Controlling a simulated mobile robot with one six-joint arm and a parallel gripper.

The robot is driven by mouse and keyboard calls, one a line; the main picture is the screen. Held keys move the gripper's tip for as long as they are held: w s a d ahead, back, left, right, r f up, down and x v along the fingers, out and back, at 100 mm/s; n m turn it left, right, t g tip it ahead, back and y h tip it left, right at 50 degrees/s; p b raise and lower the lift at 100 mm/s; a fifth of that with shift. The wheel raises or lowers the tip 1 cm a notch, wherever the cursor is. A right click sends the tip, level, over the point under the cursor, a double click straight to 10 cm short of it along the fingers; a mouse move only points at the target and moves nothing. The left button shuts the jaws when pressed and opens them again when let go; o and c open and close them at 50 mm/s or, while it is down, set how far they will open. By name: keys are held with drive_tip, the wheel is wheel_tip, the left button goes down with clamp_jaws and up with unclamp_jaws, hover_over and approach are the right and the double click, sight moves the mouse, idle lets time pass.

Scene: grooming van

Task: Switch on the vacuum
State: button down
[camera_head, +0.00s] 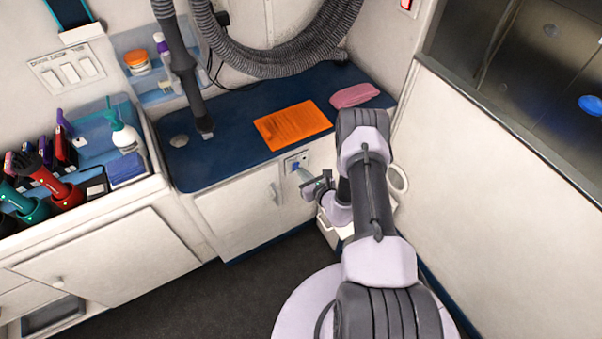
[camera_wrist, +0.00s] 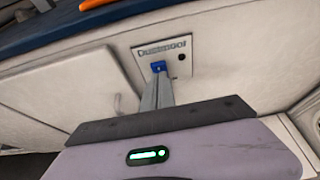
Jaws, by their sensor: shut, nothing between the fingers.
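A light switch panel with dark lettering is set in the cabinet front under the blue counter; in the wrist view the panel (camera_wrist: 163,57) shows a blue switch (camera_wrist: 158,67) and a small dark round spot to its right. In the head view the panel (camera_head: 297,160) is partly behind my gripper (camera_head: 303,176). My gripper is shut and empty, its fingertips at the blue switch; in the wrist view its fingers (camera_wrist: 159,78) point at the switch's lower part and seem to touch it. The fingertips hide part of the switch. A ribbed grey hose (camera_head: 290,62) hangs above the counter.
A cabinet door with a handle (camera_head: 274,194) is left of the panel. A white wall (camera_head: 480,190) stands close on the right.

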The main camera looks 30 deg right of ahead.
drive_tip(key=shift+w+r, duration=0.2)
drive_tip(key=shift+w, duration=0.65)
drive_tip(key=shift+w+r, duration=0.25)
drive_tip(key=shift+w, duration=0.25)
drive_tip(key=shift+r, duration=0.15)
drive_tip(key=shift+r+p, duration=0.3)
drive_tip(key=shift+r, duration=0.4)
